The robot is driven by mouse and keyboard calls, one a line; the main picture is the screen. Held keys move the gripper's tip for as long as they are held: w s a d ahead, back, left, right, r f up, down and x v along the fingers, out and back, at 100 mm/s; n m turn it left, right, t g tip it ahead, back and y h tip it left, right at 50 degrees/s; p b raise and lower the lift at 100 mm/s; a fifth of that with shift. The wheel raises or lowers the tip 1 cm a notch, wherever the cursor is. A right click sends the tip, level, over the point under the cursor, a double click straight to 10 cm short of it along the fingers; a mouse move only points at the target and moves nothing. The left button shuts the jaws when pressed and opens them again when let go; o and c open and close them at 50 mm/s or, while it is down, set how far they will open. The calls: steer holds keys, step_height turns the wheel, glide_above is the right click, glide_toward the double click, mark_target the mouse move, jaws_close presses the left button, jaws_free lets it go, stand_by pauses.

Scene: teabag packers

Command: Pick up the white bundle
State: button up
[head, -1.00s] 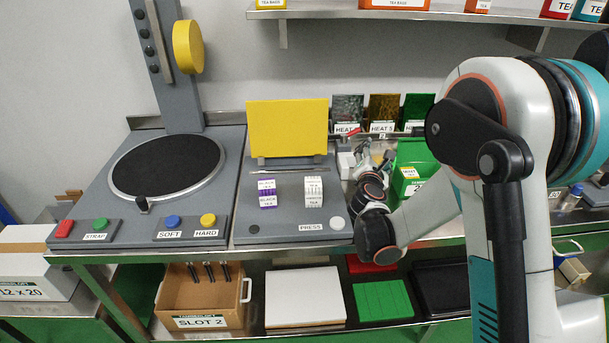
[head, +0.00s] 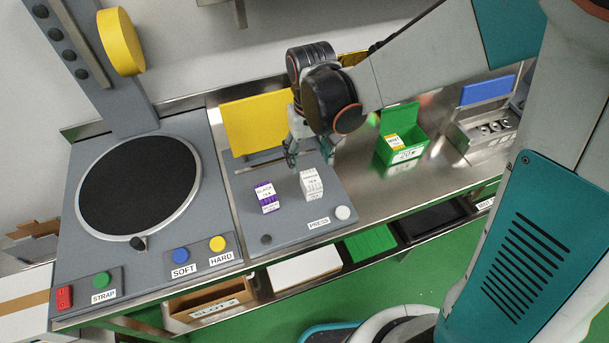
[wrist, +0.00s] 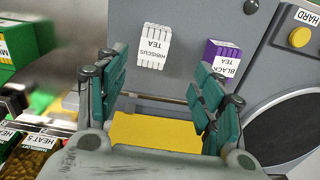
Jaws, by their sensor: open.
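The white bundle (head: 311,184), labelled as hibiscus tea, stands on the grey press plate in the head view. It also shows in the wrist view (wrist: 154,46), beyond the fingertips. A purple and white black tea bundle (head: 267,197) stands to its left on the same plate; it is at the upper right in the wrist view (wrist: 222,57). My gripper (head: 309,156) is above the back part of the plate, behind and above the white bundle. In the wrist view its teal fingers (wrist: 160,85) are wide apart with nothing between them. The fingers do not touch either bundle.
An upright yellow panel (head: 258,122) stands at the back of the press plate (head: 290,222), close to my gripper. A green box (head: 402,143) stands to the right. A round black turntable (head: 139,185) lies to the left. Blue and yellow buttons (head: 217,243) sit at the front.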

mark_target(311, 178)
step_height(311, 178, down, 8)
steer(key=b, duration=0.5)
steer(key=shift+w+f, duration=0.1)
steer(key=shift+w+d+f+b, duration=0.2)
steer(key=shift+f+b, duration=0.7)
steer(key=shift+f, duration=0.4)
steer(key=shift+w+d+f+b, duration=0.1)
steer(key=shift+d+f+b, duration=0.1)
steer(key=shift+f+b, duration=0.85)
steer(key=shift+f+p, duration=0.15)
steer(key=shift+p, duration=0.15)
steer(key=shift+c, duration=0.3)
steer(key=c, duration=1)
